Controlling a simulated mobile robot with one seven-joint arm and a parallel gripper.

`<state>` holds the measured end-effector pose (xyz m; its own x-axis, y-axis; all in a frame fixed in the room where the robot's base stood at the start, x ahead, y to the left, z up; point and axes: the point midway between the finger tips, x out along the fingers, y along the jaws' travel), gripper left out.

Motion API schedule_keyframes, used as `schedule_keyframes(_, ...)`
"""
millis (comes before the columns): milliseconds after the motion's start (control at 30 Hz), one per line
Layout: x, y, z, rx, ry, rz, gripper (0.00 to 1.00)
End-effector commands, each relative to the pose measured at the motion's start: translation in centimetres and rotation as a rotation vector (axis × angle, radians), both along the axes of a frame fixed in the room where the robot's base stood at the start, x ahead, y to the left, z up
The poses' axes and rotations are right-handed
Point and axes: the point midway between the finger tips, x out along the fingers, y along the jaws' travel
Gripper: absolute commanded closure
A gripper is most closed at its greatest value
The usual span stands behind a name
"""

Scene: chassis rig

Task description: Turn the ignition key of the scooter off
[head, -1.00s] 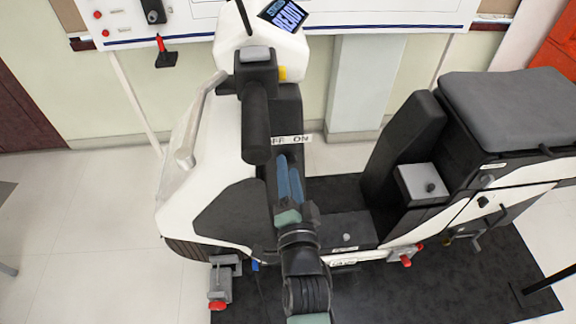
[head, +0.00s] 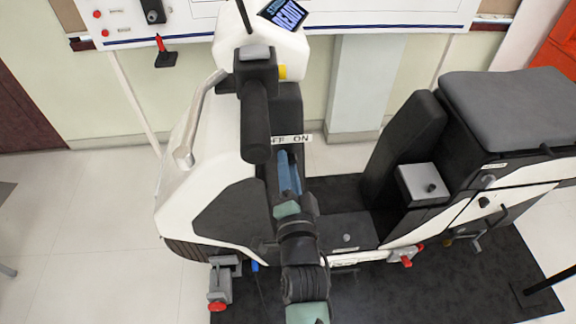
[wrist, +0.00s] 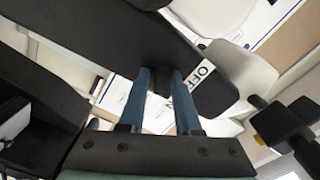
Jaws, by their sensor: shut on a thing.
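The scooter (head: 205,165) stands upright with its handlebar grip toward me. A white OFF/ON label (head: 290,139) is on its dark inner panel; the OFF part also shows in the wrist view (wrist: 203,75). My gripper (head: 284,156) has its blue fingers at the dark panel just below the label. In the wrist view my gripper (wrist: 160,75) is shut on a small dark piece between the fingertips, at the ignition key's place. The key is mostly hidden by the fingers and shade, so its angle cannot be read.
The handlebar grip (head: 255,120) hangs close to the left of my fingers. The seat (head: 510,105) and a dark upright pad (head: 405,145) are to the right. A lit display (head: 284,13) tops the scooter. A dark mat (head: 440,285) lies below.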

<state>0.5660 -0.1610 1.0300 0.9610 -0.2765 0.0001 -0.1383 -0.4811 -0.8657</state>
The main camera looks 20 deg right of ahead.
Motion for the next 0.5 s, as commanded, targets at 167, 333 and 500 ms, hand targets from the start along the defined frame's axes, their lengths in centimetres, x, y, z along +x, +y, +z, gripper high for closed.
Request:
schedule_keyframes(167,-0.02,0.01,-0.08,-0.025,0.007,0.0,1.0)
schedule_keyframes(333,-0.02,0.02,-0.18,-0.096,0.028,0.001,1.0)
schedule_keyframes(500,-0.02,0.02,-0.26,-0.217,0.062,0.0,1.0)
